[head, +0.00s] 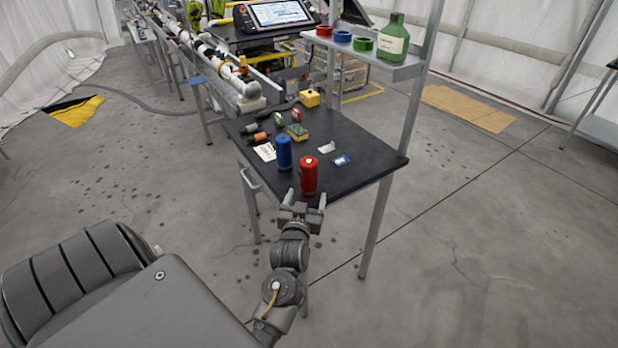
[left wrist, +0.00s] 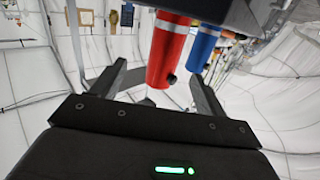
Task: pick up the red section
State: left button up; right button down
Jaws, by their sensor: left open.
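The red section (head: 308,176) is an upright red cylinder near the front edge of the black tabletop (head: 355,140). It also shows in the left wrist view (left wrist: 168,52), where it looks upside down with a white band. My left gripper (head: 306,195) is open just in front of the red section, with one finger to each side in the picture. In the left wrist view, the red section lies between the fingers of the left gripper (left wrist: 159,72), and I see no finger touching it. My right gripper is not in view.
A blue cylinder (head: 284,152) stands close to the left of the red section. A shelf (head: 365,53) holds coloured rings and a green bottle (head: 393,38).

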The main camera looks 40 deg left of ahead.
aim_at(307, 179)
pick_arm(q)
jog(key=shift+n+y, duration=0.3)
jog(key=shift+y, duration=0.2)
jog(key=x, duration=0.4)
jog(key=p+x, duration=0.1)
jog(key=x, duration=0.1)
jog(key=shift+a+r, duration=0.35)
jog(key=shift+r, duration=0.05)
jog(key=shift+w+a+r+p, duration=0.15)
jog(key=shift+w+r+p, duration=0.1)
jog(key=shift+p, duration=0.15)
jog(key=p+x, duration=0.1)
jog(key=x, duration=0.2)
jog(key=shift+w+a, duration=0.1)
jog(key=shift+w, duration=0.2)
jog(key=shift+w+a+f, duration=0.15)
jog(key=shift+w+a, duration=0.1)
jog(key=shift+w, duration=0.15)
jog(key=shift+s, duration=0.1)
jog(key=c, duration=1.1)
jog(key=shift+c, duration=1.3)
